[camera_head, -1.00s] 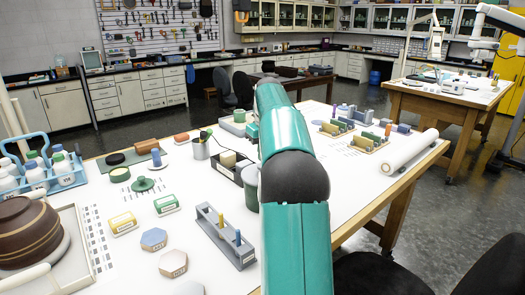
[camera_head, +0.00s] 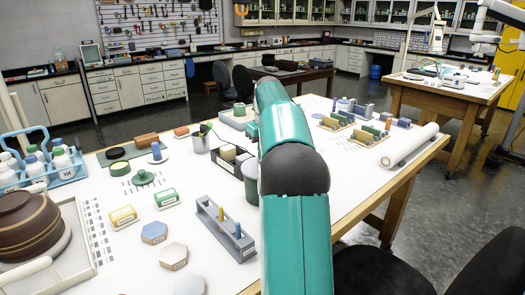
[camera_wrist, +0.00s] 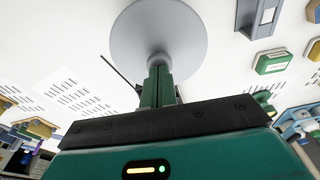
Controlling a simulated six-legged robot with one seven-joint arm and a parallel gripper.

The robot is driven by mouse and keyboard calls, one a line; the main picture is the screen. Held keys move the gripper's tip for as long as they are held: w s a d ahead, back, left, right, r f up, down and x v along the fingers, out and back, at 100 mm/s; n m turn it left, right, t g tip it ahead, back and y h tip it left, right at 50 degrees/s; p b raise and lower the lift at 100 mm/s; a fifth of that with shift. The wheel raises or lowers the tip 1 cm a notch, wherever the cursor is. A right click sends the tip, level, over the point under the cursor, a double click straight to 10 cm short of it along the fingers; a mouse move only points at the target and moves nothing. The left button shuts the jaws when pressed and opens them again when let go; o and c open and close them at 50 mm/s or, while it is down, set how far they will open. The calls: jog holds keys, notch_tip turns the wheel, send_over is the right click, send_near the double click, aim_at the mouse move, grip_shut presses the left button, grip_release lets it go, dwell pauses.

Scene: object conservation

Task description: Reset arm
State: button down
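My arm (camera_head: 295,215) reaches forward over the white worktable (camera_head: 355,190) in the head view and hides its own end. In the wrist view my gripper (camera_wrist: 158,68) has its two dark green fingers close together. Their tips meet the middle of a round grey disc (camera_wrist: 128,35), at a small grey knob or stem. I cannot tell whether the fingers grip the knob or only stand in front of it. A dark green cylinder (camera_head: 250,182) stands beside the arm, partly hidden by it.
At left are a brown bowl (camera_head: 25,222) in a tray and a blue bottle carrier (camera_head: 67,177). A grey rack (camera_head: 222,232) and a green knobbed lid (camera_head: 143,178) lie nearer the middle. A white roll (camera_head: 408,147) lies at the right edge. A black chair (camera_head: 385,272) stands front right.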

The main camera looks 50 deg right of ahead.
jog(key=shift+r, duration=3.45)
jog(key=shift+a, duration=0.1)
jog(key=s+a+r+n+t, duration=0.1)
jog(key=s+a+r, duration=0.15)
jog(key=a, duration=1.15)
jog(key=s+a+r+t, duration=0.1)
jog(key=s+a, duration=0.2)
jog(key=a, duration=1)
jog(key=s+a+f+n+t, duration=0.1)
jog(key=s+a+f, duration=1.2)
jog(key=s+a, duration=0.3)
jog(key=shift+s+a+f+t, duration=0.3)
jog(key=shift+s+t, duration=0.1)
jog(key=shift+s, duration=0.35)
